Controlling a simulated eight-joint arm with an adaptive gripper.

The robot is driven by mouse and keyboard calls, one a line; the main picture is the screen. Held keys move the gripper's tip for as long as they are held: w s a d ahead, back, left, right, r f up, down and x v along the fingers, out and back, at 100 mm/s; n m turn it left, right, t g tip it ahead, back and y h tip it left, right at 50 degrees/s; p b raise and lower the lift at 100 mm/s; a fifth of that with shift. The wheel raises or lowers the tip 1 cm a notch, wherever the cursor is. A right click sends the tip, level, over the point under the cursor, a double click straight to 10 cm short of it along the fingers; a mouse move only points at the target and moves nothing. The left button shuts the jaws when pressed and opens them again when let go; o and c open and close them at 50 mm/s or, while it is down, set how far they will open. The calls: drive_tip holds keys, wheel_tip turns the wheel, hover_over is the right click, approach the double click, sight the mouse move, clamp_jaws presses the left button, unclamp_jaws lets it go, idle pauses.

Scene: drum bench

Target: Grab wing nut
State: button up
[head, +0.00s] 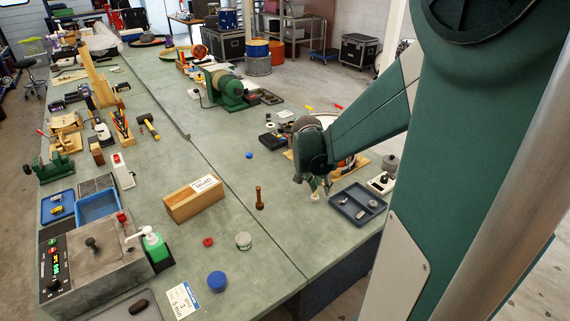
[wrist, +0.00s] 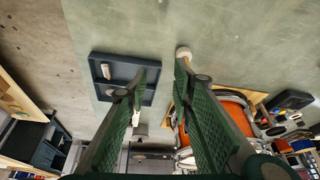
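No wing nut can be clearly made out. A dark tray (head: 349,212) on the bench at the right holds a few small metallic pieces (head: 373,204), too small to identify. In the wrist view the tray (wrist: 97,57) is at upper left, with a pale cylindrical piece (wrist: 105,70) inside; my left-hand finger hides part of its right side. My gripper (head: 318,188) points down just left of the tray in the head view. In the wrist view my gripper (wrist: 161,72) has its green fingers well apart, with nothing held between them. A small off-white round piece (wrist: 184,52) lies by the right-hand fingertip.
A reddish drum (wrist: 236,105) with a metal rim lies right of my gripper in the wrist view. Green bench surface around the peg is free.

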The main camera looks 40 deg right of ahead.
sight(345, 198)
drive_tip(key=s+d+f+m+g+p, duration=0.1)
drive_tip(key=s+d+f+m, duration=0.1)
drive_tip(key=d, duration=0.6)
drive_tip(key=shift+f+m+p, duration=0.4)
drive_tip(key=shift+f+m, duration=0.1)
drive_tip(key=shift+m, duration=0.2)
drive_tip(key=shift+f, duration=0.1)
drive_tip(key=shift+x, duration=1.2)
drive_tip(key=shift+d+f+b, duration=0.1)
drive_tip(key=shift+b, duration=0.2)
drive_tip(key=shift+b+x, duration=0.55)
drive_tip(key=shift+x, duration=1.95)
drive_tip(key=shift+s+d, duration=0.1)
drive_tip(key=c, duration=0.7)
